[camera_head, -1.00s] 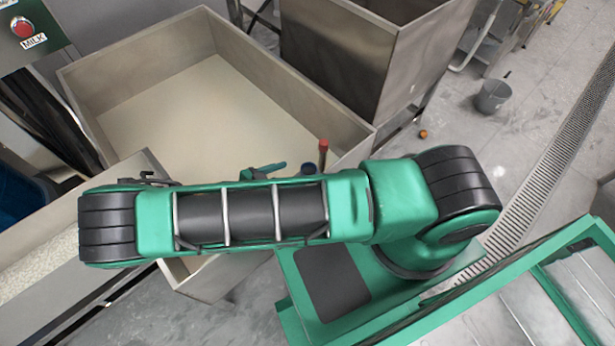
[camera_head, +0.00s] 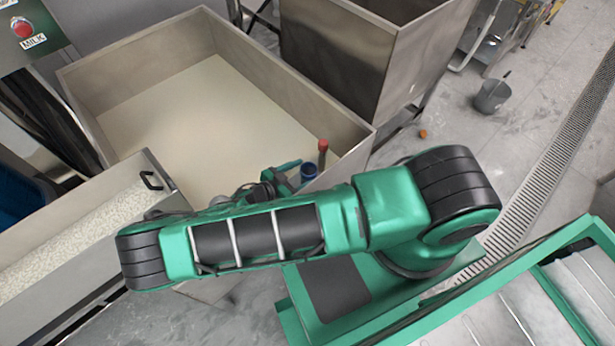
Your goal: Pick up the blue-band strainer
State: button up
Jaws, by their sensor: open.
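A small dark-blue piece (camera_head: 308,171), which looks like part of the blue-band strainer, shows at the near right wall of the steel vat; the rest of it is hidden. A red-ended handle (camera_head: 323,147) stands upright just to its right. My gripper (camera_head: 293,174) is partly visible beyond my green arm, over the vat's near side. Its green fingers are open, just left of the blue piece. I cannot tell whether they touch it.
The open steel vat (camera_head: 85,88) holds pale liquid. A trough of white grains (camera_head: 70,228) is at the left, another steel bin (camera_head: 340,42) at the back. A grey bucket (camera_head: 492,96) stands on the floor, right. A red button panel (camera_head: 30,30) is top left.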

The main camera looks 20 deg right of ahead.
jog(key=shift+x, duration=1.25)
jog(key=c, duration=1.2)
